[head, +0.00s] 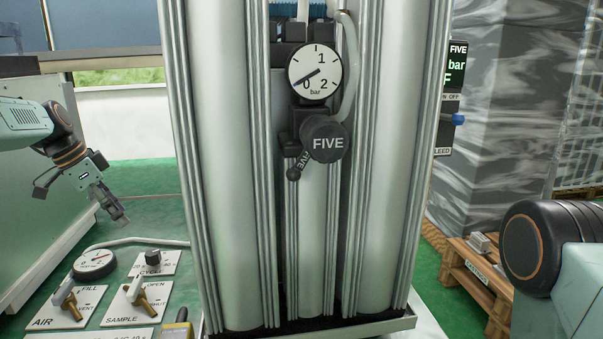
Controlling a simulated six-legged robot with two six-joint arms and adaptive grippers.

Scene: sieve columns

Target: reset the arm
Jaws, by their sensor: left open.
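My left gripper (118,213) hangs at the left of the head view, pointing down and to the right. It is open and holds nothing. It is above and behind the green panel with valves, apart from it. My left arm comes in from the left edge. At the right edge part of my right arm shows as a dark ribbed joint and a pale link; its gripper is not in view.
Tall metal columns (225,160) fill the middle, with a gauge (314,72) and a black knob marked FIVE (323,143). The panel bears an AIR valve (66,299), a SAMPLE valve (135,294) and a small gauge (95,263). A pallet (480,275) stands right.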

